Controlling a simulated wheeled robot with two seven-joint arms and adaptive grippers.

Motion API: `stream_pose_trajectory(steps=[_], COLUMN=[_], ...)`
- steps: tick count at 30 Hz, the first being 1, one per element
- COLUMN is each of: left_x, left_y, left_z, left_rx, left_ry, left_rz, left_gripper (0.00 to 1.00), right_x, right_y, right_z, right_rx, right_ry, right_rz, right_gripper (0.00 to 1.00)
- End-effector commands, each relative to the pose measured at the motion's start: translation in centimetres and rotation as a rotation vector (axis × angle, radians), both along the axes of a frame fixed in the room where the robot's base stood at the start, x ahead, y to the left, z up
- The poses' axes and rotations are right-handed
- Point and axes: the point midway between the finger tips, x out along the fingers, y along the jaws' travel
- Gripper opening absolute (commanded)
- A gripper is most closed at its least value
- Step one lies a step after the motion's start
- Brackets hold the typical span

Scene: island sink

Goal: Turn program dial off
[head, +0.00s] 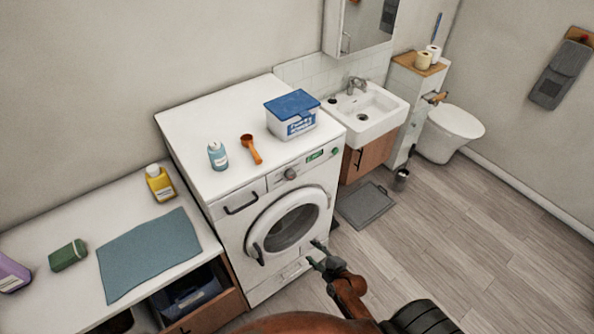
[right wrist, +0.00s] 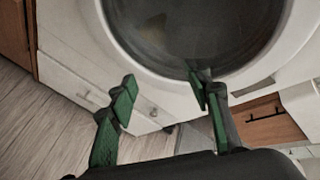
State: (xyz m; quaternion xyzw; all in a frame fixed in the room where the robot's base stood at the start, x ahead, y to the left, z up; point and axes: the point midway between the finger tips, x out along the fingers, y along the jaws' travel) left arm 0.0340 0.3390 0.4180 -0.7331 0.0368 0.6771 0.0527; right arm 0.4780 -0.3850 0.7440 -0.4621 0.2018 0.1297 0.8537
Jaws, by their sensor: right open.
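The program dial (head: 291,174) is a round grey knob on the front panel of the white washing machine (head: 228,222), between the detergent drawer and a small green display. Which way the dial points is too small to tell. My right gripper (head: 315,255) is open and empty, in front of the lower part of the round door (head: 291,226) and well below the dial. In the right wrist view the open fingers (right wrist: 163,88) show before the door's lower rim and the lower front panel. The dial is out of that view. My left gripper is not in view.
A counter with a teal cloth (head: 148,254) is at left. A sink (head: 363,110) stands right. Floor at right is mostly clear.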

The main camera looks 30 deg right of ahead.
Motion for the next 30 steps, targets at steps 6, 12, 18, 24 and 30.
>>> stream_pose_trajectory(steps=[6,12,18,24,30], left_x=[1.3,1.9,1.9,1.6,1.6], left_y=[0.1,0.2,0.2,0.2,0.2], left_z=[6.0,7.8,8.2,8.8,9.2], left_rx=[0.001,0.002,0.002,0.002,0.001], left_ry=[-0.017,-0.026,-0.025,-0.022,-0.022], left_rz=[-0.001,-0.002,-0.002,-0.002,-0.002], left_gripper=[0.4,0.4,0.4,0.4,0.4], right_x=[5.6,6.5,7.8,11.0,13.5], right_y=[-0.5,-0.2,0.1,0.4,0.5], right_z=[22.9,32.8,34.5,34.5,34.4], right_rx=[0.569,0.864,0.93,0.927,0.924], right_ry=[-0.278,-0.38,-0.396,-0.395,-0.395], right_rz=[-0.17,-0.186,-0.185,-0.184,-0.185], right_gripper=[0.45,0.45,0.45,0.45,0.45])
